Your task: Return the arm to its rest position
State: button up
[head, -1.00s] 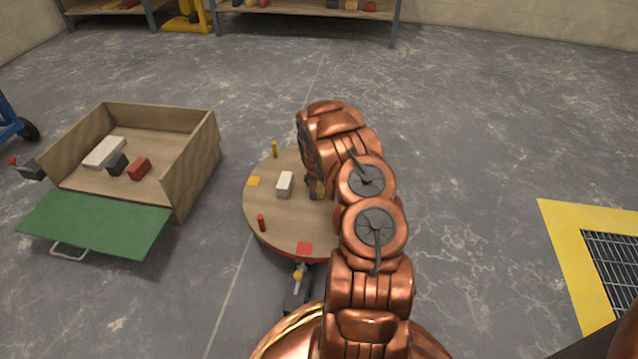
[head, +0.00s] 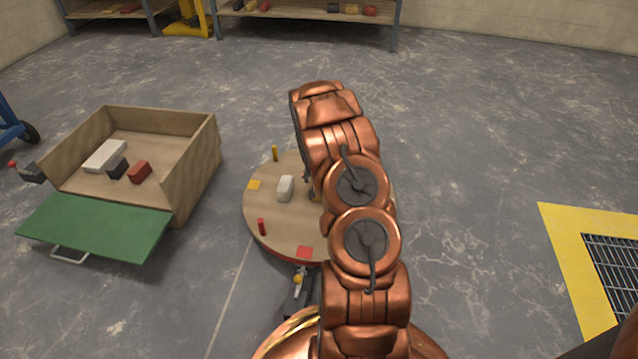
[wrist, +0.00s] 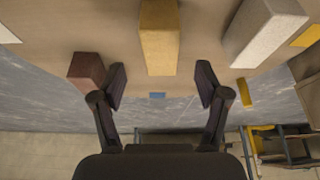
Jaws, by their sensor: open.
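My gripper (wrist: 160,85) is open and empty in the wrist view, with its two dark fingers spread apart. A yellow block (wrist: 160,38) stands on the round wooden table beyond the gap between the fingers, apart from them. A dark red block (wrist: 87,70) is by the left finger and a whitish block (wrist: 262,30) is to the right; whether the red one is touched I cannot tell. In the head view my copper arm reaches over the round table (head: 275,222) and hides its right part and most of the gripper. The white block (head: 285,188) stands on the table there.
A wooden box (head: 190,180) with a lowered green flap (head: 95,228) stands at the left, holding white, black and red blocks. A yellow-framed floor grate (head: 570,250) is at the right. Shelves (head: 310,15) stand at the back wall. Floor beyond the table is clear.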

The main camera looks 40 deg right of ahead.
jog(key=shift+v, duration=2.4)
jog(key=s+a+r+n+g+y+p, duration=0.1)
jog(key=s+a+r+p, duration=0.2)
jog(key=a+r+p, duration=0.8)
jog(key=s+a+r+n+p, duration=0.2)
jog(key=s+a+r+p, duration=0.2)
jog(key=r, duration=1.3)
jog(key=s+a+r+n+g+y+p, duration=0.1)
jog(key=s+a+r+p, duration=0.2)
jog(key=a+r+p, duration=0.8)
jog(key=s+a+r+n+g+p, duration=0.1)
jog(key=s+a+r+p, duration=0.3)
jog(key=s+r, duration=0.4)
jog(key=s+a+r+n+y+p, duration=0.1)
jog(key=s+a+r+n+p, duration=0.2)
jog(key=r, duration=0.9)
jog(key=s+a+r+n+g+p, duration=0.1)
jog(key=s+a+r+p, duration=0.6)
jog(key=s, duration=0.8)
notch_tip(320, 180, up, 4)
jog(key=shift+a+f+n+g+p, duration=0.25)
jog(key=shift+n+p, duration=0.35)
jog(key=shift+p, duration=0.55)
jog(key=shift+c, duration=0.2)
